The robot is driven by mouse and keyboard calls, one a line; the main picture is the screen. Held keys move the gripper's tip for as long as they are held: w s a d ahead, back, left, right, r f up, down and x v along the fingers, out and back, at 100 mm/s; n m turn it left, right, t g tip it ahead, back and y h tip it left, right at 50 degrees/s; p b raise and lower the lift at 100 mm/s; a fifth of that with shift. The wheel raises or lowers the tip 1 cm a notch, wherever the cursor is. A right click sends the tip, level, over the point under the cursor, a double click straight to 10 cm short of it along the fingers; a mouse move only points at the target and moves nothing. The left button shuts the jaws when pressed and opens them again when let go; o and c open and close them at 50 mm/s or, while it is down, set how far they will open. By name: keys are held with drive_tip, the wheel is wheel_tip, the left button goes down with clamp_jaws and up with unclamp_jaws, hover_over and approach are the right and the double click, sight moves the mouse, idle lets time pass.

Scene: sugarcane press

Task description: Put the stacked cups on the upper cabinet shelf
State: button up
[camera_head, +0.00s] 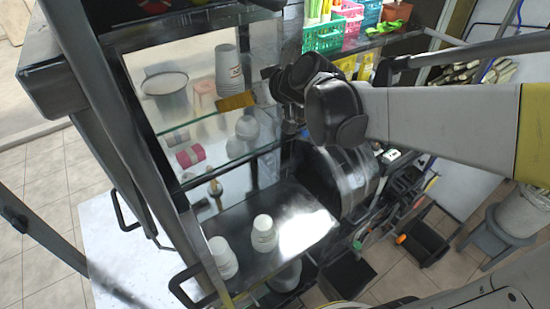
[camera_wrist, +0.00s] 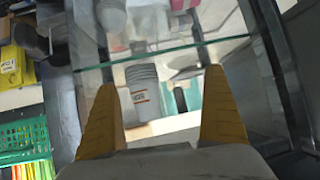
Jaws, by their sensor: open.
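A stack of white paper cups (camera_head: 229,70) with a red label stands upside down on the upper glass shelf (camera_head: 205,118) of the cabinet. In the wrist view the same stack (camera_wrist: 145,95) shows between the yellow fingers, nearer the left one. My gripper (camera_wrist: 160,78) is open, with nothing clamped. In the head view its yellow finger (camera_head: 236,102) reaches into the cabinet beside the stack's lower end. I cannot tell how far the stack sits beyond the fingertips. The wrist picture looks inverted, with the glass shelf edge (camera_wrist: 165,53) above the cups.
A metal pot (camera_head: 166,95) shares the upper shelf. A pink-and-white roll (camera_head: 190,156) and white cups (camera_head: 247,128) are below it. Two more cup stacks (camera_head: 264,233) (camera_head: 222,257) stand on the metal counter (camera_head: 235,215). A green basket (camera_head: 323,36) is right of the cabinet.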

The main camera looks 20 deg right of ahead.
drive_tip(key=s+f+m+g+h, duration=0.1)
drive_tip(key=s+f+g+h, duration=0.1)
drive_tip(key=s, duration=0.9)
drive_tip(key=s+f+m+g+h, duration=0.1)
drive_tip(key=s+f, duration=0.4)
drive_tip(key=s, duration=0.7)
drive_tip(key=shift+s+d+f+m+g+h, duration=0.15)
drive_tip(key=shift+d+m+g+h, duration=0.05)
drive_tip(key=shift+m+g+h, duration=0.25)
drive_tip(key=shift+f, duration=0.15)
